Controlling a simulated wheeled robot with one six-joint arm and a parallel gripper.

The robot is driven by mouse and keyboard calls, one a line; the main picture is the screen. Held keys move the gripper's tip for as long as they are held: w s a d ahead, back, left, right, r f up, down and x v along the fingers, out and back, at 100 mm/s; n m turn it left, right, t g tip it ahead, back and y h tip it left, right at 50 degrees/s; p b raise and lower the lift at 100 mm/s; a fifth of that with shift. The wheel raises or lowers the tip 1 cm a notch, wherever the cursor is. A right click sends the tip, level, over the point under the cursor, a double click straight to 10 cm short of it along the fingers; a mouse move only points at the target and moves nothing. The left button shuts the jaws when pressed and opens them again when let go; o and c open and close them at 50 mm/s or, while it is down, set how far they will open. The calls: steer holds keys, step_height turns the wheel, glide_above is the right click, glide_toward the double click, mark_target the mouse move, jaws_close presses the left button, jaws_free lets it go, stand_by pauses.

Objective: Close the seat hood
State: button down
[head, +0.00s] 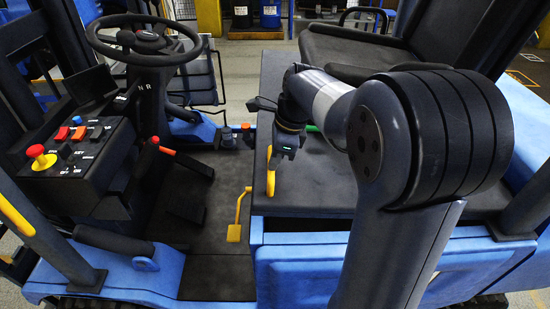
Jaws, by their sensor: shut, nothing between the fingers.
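The seat hood (330,185) is a broad dark panel with blue sides, right of the floor well of a forklift-like vehicle. The black seat (350,48) is at its rear. A dark gap shows between the panel's front edge and the blue body (370,265) below; whether the hood is latched cannot be told. A yellow handle (271,180) stands at the panel's left edge. My gripper (277,160) is shut and empty, pointing down just above and beside this handle; whether they touch is unclear. My arm hides part of the panel and seat.
A steering wheel (143,40) and a control box with a red knob (36,151) are at left. A yellow pedal-like lever (236,230) and an orange-tipped lever (166,150) stand near the floor well.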

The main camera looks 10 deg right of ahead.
mark_target(272, 182)
steer(key=shift+h, duration=0.7)
steer(key=f+b, duration=0.1)
steer(key=f, duration=0.1)
steer(key=f+b, duration=0.1)
steer(key=f, duration=0.2)
steer(key=a+f+b, duration=0.1)
steer(key=f, duration=0.2)
steer(key=shift+s, duration=0.4)
steer(key=shift+w+r, duration=0.1)
steer(key=shift+r, duration=0.4)
steer(key=r+p, duration=0.4)
steer(key=r, duration=0.1)
steer(key=shift+w+d+r+p, duration=0.2)
steer(key=shift+d+r+p, duration=0.1)
steer(key=shift+d, duration=0.1)
step_height(272, 182, up, 10)
steer(key=d+b, duration=0.1)
steer(key=shift+s+d+f+b, duration=0.2)
steer(key=shift+d+f+b, duration=0.05)
steer(key=shift+d+b, duration=0.1)
steer(key=shift+f, duration=0.1)
steer(key=f, duration=0.4)
steer(key=a+f, duration=0.1)
steer(key=f, duration=0.3)
steer(key=a+f, duration=0.1)
steer(key=f, duration=0.3)
steer(key=shift+w+a+b, duration=0.1)
steer(key=shift+w+b, duration=0.2)
